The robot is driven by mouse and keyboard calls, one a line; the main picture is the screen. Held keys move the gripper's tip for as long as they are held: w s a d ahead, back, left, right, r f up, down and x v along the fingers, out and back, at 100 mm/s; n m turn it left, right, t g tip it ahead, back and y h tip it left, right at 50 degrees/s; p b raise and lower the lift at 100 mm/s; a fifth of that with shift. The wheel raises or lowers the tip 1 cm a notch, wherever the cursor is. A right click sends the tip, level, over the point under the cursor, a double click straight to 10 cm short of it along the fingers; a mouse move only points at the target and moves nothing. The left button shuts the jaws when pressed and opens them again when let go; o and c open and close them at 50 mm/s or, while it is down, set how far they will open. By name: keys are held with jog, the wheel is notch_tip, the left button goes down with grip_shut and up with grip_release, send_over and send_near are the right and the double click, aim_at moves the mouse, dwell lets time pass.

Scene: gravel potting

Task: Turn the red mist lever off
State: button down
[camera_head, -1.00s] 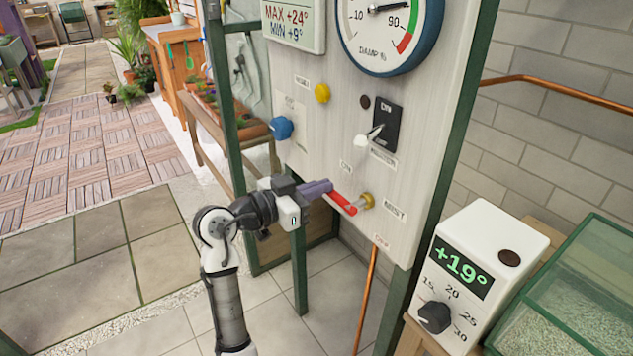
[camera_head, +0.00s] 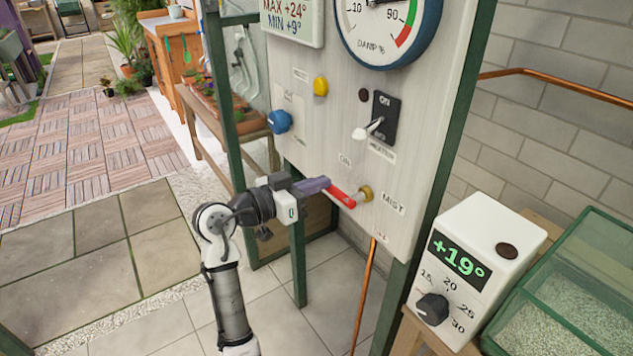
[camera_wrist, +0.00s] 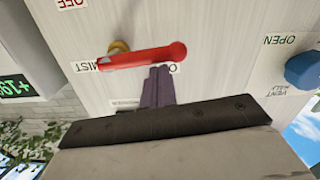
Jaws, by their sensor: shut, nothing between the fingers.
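The red mist lever (camera_head: 342,198) sticks out from its brass pivot (camera_head: 366,194) on the pale panel, beside the MIST label (camera_head: 392,203). In the head view it points left, between a label above and one below. My gripper (camera_head: 326,184) is shut and empty, its purple fingertips right at the lever's free end. In the wrist view the red lever (camera_wrist: 143,57) lies across the picture. The shut fingers (camera_wrist: 158,84) come up against its near edge, towards its right end. I cannot tell whether they touch it.
A black switch with a white lever (camera_head: 369,129), a yellow knob (camera_head: 320,86) and a blue knob (camera_head: 279,122) are on the same panel. A white thermostat box (camera_head: 478,225) stands to the right. Green posts (camera_head: 298,262) frame the panel. Paved floor is open at left.

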jog(key=s+d+f+n+h+p, duration=0.1)
jog(key=s+d+f+n+p, duration=0.1)
jog(key=f+n+p, duration=0.5)
jog(key=shift+s+d+f+n+g, duration=0.2)
jog(key=shift+s+f+n+g, duration=0.3)
jog(key=shift+n, duration=2.7)
jog(key=shift+s+r, duration=0.1)
jog(key=shift+s, duration=0.05)
